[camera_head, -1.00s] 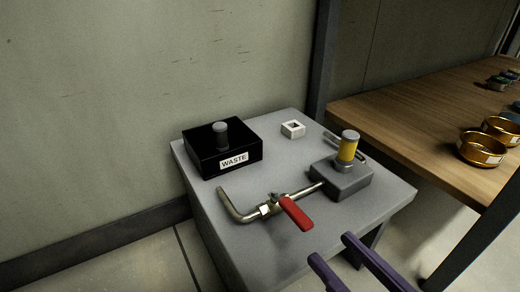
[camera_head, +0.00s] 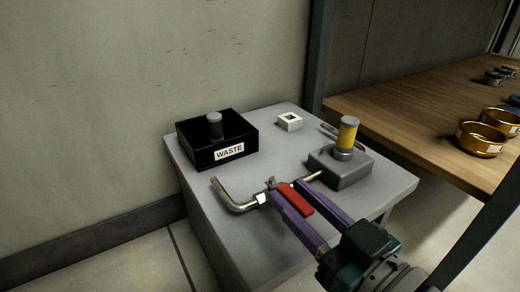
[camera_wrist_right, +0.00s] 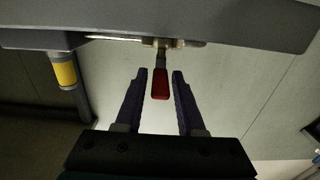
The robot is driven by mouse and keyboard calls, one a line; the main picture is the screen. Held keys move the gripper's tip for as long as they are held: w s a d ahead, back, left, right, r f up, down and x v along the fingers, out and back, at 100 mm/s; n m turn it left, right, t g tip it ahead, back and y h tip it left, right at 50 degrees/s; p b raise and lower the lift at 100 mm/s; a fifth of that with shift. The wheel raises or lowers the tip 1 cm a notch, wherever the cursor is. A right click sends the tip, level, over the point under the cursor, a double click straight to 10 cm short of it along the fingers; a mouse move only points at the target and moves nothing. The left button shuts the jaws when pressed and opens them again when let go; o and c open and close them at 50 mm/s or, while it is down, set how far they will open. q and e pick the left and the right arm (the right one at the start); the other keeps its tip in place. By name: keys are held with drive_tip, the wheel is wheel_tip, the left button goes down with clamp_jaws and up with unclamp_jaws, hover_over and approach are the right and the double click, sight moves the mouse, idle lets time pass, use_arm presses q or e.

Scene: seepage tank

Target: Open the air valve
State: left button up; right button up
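The air valve is a metal pipe (camera_head: 233,204) with a red lever handle (camera_head: 294,199), on top of the grey table (camera_head: 250,235). The lever points toward the front right, at an angle to the pipe. My right gripper (camera_head: 287,189) is open, with one purple finger on each side of the lever. In the right wrist view the red lever (camera_wrist_right: 160,86) lies between the fingertips of the gripper (camera_wrist_right: 159,73), with a gap on both sides. My left gripper is not in view.
A black box labelled WASTE (camera_head: 203,148) stands at the back left of the table. A grey block (camera_head: 340,170) with a yellow-banded post (camera_head: 347,133) is at the right. A small white square ring (camera_head: 289,122) lies behind. A wooden shelf (camera_head: 420,110) with gold bowls is at right.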

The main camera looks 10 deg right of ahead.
clamp_jaws()
drive_tip(key=shift+f, duration=0.1)
idle(1.0)
